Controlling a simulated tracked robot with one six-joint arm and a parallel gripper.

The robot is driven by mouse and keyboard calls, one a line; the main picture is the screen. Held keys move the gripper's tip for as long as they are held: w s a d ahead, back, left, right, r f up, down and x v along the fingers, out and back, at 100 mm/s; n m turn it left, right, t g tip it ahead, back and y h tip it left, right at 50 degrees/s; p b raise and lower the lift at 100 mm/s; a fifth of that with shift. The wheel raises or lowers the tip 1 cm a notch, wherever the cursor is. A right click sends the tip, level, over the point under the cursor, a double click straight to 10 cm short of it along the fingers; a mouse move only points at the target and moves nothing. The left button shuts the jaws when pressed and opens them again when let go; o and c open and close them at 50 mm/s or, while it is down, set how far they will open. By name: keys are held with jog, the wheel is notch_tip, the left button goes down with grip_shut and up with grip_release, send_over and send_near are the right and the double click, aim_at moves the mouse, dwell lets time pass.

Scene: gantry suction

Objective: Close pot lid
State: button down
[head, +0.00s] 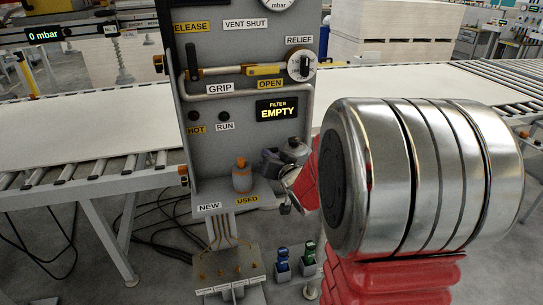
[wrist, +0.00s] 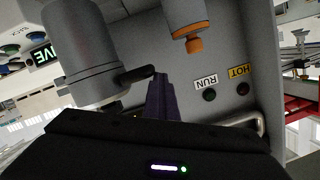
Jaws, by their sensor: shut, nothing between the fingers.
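In the wrist view, which is turned over, the pot appears as a large grey cylinder (wrist: 80,50) at the left, with a dark handle-like bar reaching right. My gripper (wrist: 161,80) is shut and empty, its dark fingertips beside the end of that bar. I cannot tell whether they touch. My arm hides most of the gripper in the head view.
An orange-capped canister (head: 241,177) stands left of the pot and also shows in the wrist view (wrist: 187,20). The grey panel (head: 225,72) with gauge, yellow lever and pipe rises behind. Roller conveyors lie at both sides. Small bottles stand below the shelf.

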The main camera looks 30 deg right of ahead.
jog(key=s+a+r, duration=0.3)
jog(key=s+r, duration=0.3)
jog(key=s, duration=0.3)
jog(key=shift+a+r, duration=0.15)
jog(key=shift+a, duration=0.25)
dwell(0.6)
